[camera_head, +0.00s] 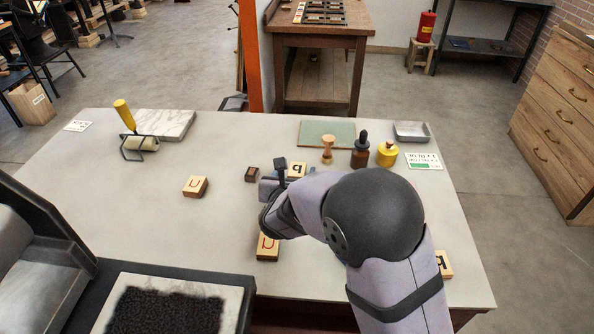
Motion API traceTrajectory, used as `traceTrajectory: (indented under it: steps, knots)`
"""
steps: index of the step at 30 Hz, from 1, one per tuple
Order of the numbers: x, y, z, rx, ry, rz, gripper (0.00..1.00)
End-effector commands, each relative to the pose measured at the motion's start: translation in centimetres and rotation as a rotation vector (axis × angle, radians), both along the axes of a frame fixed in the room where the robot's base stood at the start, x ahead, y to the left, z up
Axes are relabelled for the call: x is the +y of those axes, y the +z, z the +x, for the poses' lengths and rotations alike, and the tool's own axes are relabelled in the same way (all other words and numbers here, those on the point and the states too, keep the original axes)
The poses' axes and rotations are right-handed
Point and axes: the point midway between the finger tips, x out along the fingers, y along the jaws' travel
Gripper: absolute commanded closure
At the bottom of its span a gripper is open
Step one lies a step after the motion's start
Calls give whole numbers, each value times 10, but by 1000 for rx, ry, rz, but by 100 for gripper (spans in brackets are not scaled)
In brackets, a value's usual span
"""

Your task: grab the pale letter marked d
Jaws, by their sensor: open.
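Several pale wooden letter blocks lie on the grey table. One pale block with a dark b-, d- or q-like letter (297,169) lies just beyond my gripper, partly hidden by it. Another pale block with a similar dark letter (444,264) lies at the right, partly behind my arm. I cannot tell for certain which of them is the d. My gripper (273,180) is open, beside the first block at its left. The fingertips are small and partly hidden, and I see nothing held between them.
Pale blocks with red letters lie at left (195,187) and below my gripper (267,247). A small dark block (252,174) is close by at left. A wooden stamp (327,150), dark bottle (361,150) and yellow jar (387,153) stand behind. The roller (140,145) is far left.

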Motion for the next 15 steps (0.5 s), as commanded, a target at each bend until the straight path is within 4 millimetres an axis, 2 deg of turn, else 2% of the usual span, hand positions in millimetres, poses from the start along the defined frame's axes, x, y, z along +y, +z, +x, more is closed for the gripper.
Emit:
traceTrajectory:
  steps: [5,13,15]
  knots:
    - [-1,-6,14,0,0,0,43]
    - [-1,-7,15,0,1,0,43]
    - [-1,-7,15,0,1,0,60]
